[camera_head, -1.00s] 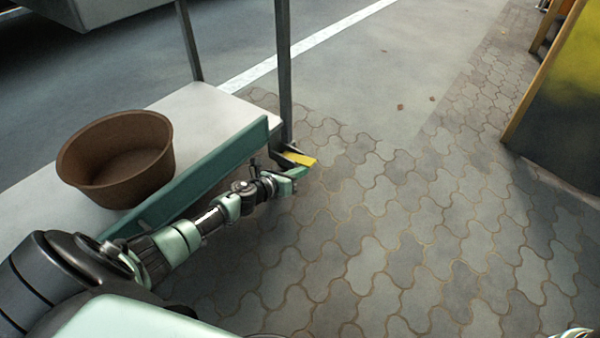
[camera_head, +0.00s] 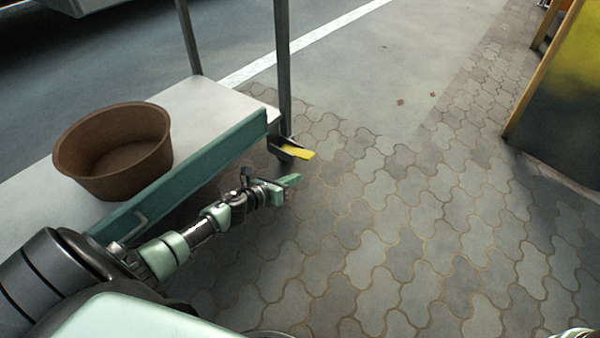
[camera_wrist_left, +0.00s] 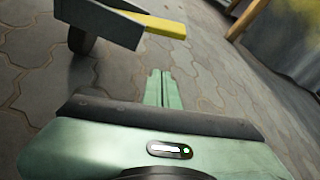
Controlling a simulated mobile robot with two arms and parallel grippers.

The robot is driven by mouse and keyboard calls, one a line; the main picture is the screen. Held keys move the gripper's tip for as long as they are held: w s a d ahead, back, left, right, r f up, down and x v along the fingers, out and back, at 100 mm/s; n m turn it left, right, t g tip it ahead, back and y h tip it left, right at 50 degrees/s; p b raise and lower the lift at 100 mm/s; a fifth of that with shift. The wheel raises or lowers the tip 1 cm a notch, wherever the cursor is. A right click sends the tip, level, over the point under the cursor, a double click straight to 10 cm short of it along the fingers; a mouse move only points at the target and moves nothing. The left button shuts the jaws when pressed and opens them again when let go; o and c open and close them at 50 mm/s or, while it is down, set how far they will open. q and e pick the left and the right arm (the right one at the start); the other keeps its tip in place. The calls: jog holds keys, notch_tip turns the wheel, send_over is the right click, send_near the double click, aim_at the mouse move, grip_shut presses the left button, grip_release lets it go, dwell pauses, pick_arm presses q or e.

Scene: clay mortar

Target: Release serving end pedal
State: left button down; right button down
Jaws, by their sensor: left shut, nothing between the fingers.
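The yellow pedal (camera_head: 298,152) sticks out from a dark bracket at the near right end of the serving cart (camera_head: 205,105). In the left wrist view the pedal (camera_wrist_left: 155,23) shows at the top, on a grey bracket above a dark caster wheel (camera_wrist_left: 82,40). My left gripper (camera_head: 292,181) is shut and empty, just below the pedal in the head view and apart from it. Its closed green fingers (camera_wrist_left: 158,88) also show in the left wrist view, pointing toward the pedal with a gap between. My right gripper is not seen.
A brown clay bowl (camera_head: 115,150) stands on the cart top. A green side panel (camera_head: 190,178) and a dark upright post (camera_head: 283,65) border the cart. A yellow and dark panel (camera_head: 560,110) stands at right. The paved floor (camera_head: 420,230) between is clear.

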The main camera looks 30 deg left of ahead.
pick_arm(q)
jog(key=d+p+v, duration=0.1)
jog(key=p+v, duration=0.1)
jog(key=v, duration=0.4)
jog(key=shift+a, duration=0.45)
